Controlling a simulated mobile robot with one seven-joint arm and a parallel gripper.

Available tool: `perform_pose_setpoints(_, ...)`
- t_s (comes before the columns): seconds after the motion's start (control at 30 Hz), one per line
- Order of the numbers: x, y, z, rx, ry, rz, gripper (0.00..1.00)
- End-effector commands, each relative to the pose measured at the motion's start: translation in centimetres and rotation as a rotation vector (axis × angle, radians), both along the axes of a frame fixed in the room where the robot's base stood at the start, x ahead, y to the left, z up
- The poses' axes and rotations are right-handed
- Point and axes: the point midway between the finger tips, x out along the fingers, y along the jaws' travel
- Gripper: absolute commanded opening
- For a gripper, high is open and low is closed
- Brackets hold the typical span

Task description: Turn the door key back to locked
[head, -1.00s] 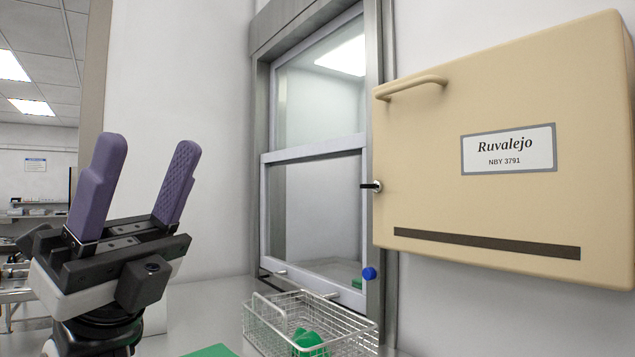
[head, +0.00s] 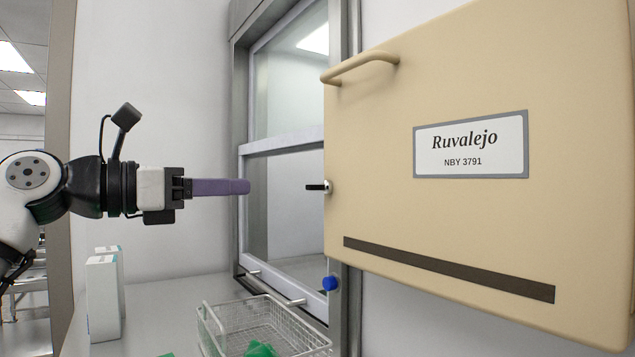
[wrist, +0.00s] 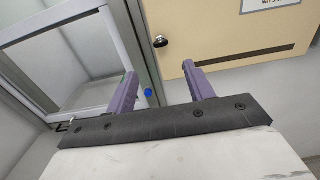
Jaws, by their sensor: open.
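The door key (head: 317,187) has a dark bow and sticks out sideways from a round metal lock on the left side of the beige cabinet (head: 590,150). In the wrist view the key (wrist: 160,42) shows beyond and between my purple fingers. My gripper (head: 248,187) points right toward the key at about its height, with a clear gap between them. In the wrist view my gripper (wrist: 160,75) is open, with nothing between its fingers. In the head view the fingers overlap edge-on.
A blue knob (head: 330,283) hangs below the key beside the window frame (head: 285,145). A wire basket (head: 265,325) with green items stands on the counter below. White boxes (head: 103,300) stand under my arm. A cabinet handle (head: 360,66) juts out above the key.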

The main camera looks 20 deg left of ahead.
Motion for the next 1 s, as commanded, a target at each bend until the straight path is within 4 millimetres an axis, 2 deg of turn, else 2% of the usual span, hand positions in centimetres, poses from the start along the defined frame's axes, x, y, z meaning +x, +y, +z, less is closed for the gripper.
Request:
perform_pose_setpoints(0.17, 1.6, -1.3, 0.2, 0.004, 0.003, -0.002, 0.53)
perform_pose_setpoints(0.6, 8.7, -6.9, 0.3, 0.001, 0.002, -0.003, 0.53)
perform_pose_setpoints(0.8, 10.4, -8.2, 0.2, 0.001, -0.001, -0.003, 0.53)
perform_pose_setpoints(1.0, 10.8, -8.5, 0.0, 0.0, 0.0, -0.002, 0.53)
